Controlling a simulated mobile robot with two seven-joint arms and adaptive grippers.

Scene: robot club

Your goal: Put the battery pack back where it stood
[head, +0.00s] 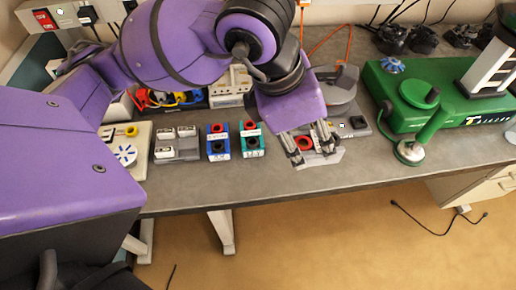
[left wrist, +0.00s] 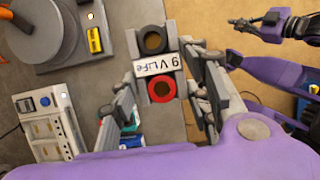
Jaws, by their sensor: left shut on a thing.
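A grey battery pack (head: 318,161) with a red and a black round socket is held in my left gripper (head: 308,140) above the front part of the bench. In the left wrist view, the pack (left wrist: 157,66) shows a white label reading 9 V LiFe, between the two fingers. A blue pack (head: 218,155) and a teal pack (head: 251,154) stand side by side to the left of the gripper. My right gripper (left wrist: 257,26) shows small at the top right of the left wrist view; its jaws are unclear.
A grey holder with white pieces (head: 178,150) stands left of the blue pack. A grey device with a round top (head: 340,92) is behind the gripper. A green machine (head: 450,105) occupies the right. The bench (head: 215,187) is bare along its front edge.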

